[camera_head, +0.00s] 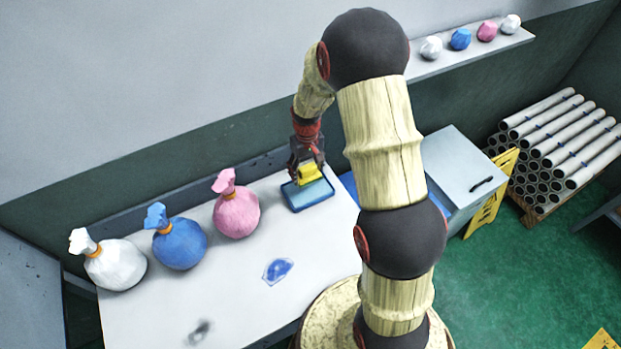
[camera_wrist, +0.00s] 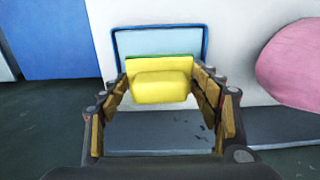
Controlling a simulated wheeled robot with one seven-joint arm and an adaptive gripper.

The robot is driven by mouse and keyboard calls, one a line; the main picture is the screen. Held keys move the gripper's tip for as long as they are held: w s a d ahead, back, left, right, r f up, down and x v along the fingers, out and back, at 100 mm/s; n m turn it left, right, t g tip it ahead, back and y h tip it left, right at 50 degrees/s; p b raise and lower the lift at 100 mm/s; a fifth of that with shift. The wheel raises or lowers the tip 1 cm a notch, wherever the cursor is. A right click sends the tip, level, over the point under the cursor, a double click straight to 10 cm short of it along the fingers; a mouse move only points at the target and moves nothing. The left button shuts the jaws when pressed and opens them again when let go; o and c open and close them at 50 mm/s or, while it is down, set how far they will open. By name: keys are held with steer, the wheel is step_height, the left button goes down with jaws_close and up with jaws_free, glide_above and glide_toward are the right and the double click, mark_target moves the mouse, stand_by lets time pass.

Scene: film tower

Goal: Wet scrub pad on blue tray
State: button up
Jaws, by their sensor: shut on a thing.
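The scrub pad (camera_head: 309,174) is yellow, and the wrist view shows the yellow block (camera_wrist: 160,87) with a thin green layer on its far side. My gripper (camera_head: 306,167) is shut on it, with a finger at each side. The blue tray (camera_head: 313,206) is shallow with a dark blue rim and a light blue inside. It sits at the back right of the white table. The pad is over the tray's back part; I cannot tell whether it touches the inside. In the wrist view the tray (camera_wrist: 207,43) shows behind the pad, partly hidden.
A pink bag (camera_head: 237,214), a blue bag (camera_head: 180,245) and a white bag (camera_head: 118,266) stand left of the tray. A blue stain (camera_head: 277,271) and a dark smudge (camera_head: 199,332) mark the table (camera_head: 230,290). A grey box (camera_head: 463,165) stands right of my arm.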

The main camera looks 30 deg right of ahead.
mark_target(308, 189)
steer(key=shift+f+b, duration=1.9)
steer(key=shift+f, duration=1.05)
steer(key=shift+s+f, duration=0.1)
steer(key=shift+f, duration=0.45)
steer(key=shift+r+p, duration=2.05)
steer(key=shift+r, duration=1.55)
steer(key=shift+f, duration=0.1)
